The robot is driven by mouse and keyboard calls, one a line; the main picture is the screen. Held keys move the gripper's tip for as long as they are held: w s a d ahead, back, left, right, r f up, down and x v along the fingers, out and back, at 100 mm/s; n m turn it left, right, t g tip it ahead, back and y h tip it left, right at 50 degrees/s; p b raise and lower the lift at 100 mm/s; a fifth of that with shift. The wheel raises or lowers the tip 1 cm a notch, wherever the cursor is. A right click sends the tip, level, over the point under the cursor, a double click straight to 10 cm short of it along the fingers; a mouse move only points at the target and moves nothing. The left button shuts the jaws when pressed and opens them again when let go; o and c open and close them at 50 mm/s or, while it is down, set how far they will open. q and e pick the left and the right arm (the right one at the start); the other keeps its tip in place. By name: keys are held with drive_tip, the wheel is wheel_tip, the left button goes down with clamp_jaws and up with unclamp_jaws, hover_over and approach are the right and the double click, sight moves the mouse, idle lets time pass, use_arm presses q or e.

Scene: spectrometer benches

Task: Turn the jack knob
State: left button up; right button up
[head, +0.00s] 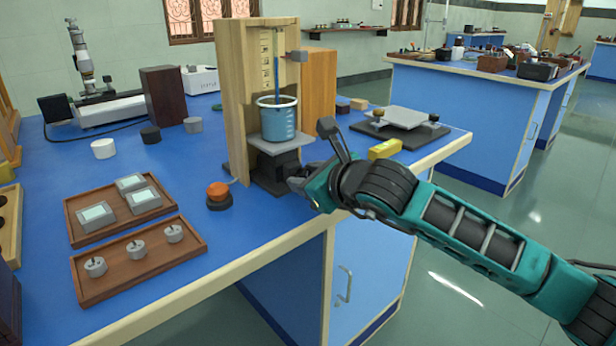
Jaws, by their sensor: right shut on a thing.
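The jack (274,170) stands on the blue bench at the foot of a wooden stand, its grey top plate (281,143) bearing a beaker of blue liquid (278,120). My right gripper (298,180) reaches in from the right, low at the jack's front right side, and is shut at the place where the knob sits. The knob itself is hidden by the gripper, so its angle cannot be told. My left gripper is not in view.
An orange-topped knob-like piece (218,192) stands left of the jack. Two wooden trays (197,236) with small weights and boxes lie at front left. A yellow block (385,149) and a grey platform (405,118) are to the right. The bench edge runs close below my gripper.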

drive_tip(key=o, duration=1)
drive_tip(key=shift+o, duration=0.2)
drive_tip(key=shift+s+d, duration=0.1)
drive_tip(key=p+v, duration=0.1)
drive_tip(key=v, duration=1.1)
drive_tip(key=shift+s+p, duration=0.25)
drive_tip(key=shift+p, duration=0.05)
drive_tip(key=shift+d+r, duration=0.15)
